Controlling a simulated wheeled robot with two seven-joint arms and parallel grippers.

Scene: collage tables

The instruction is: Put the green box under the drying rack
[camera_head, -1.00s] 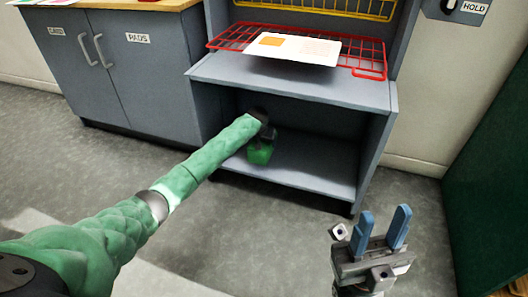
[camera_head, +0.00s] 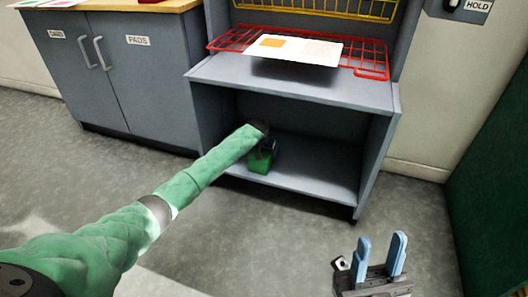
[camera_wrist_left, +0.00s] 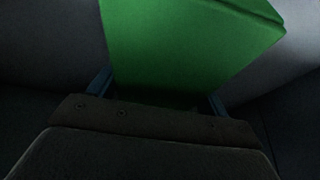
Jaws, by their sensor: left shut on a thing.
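The green box (camera_head: 262,160) is in the open lower compartment of the grey rack unit, at or just above its bottom shelf; I cannot tell if it touches. My left gripper (camera_head: 263,148) reaches into that compartment and is shut on the box. In the left wrist view the green box (camera_wrist_left: 190,45) fills the top middle between the blue fingers of the left gripper (camera_wrist_left: 160,92). The drying rack (camera_head: 375,62) has red and yellow wire shelves above the compartment. My right gripper (camera_head: 381,258) is at the lower right, its blue fingers apart, with nothing between them.
A white sheet with an orange patch (camera_head: 297,49) lies on the red wire shelf. The compartment's bottom shelf (camera_head: 320,180) is clear to the right of the box. Grey cabinets (camera_head: 140,80) stand at left. A dark green panel (camera_head: 495,160) stands at right.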

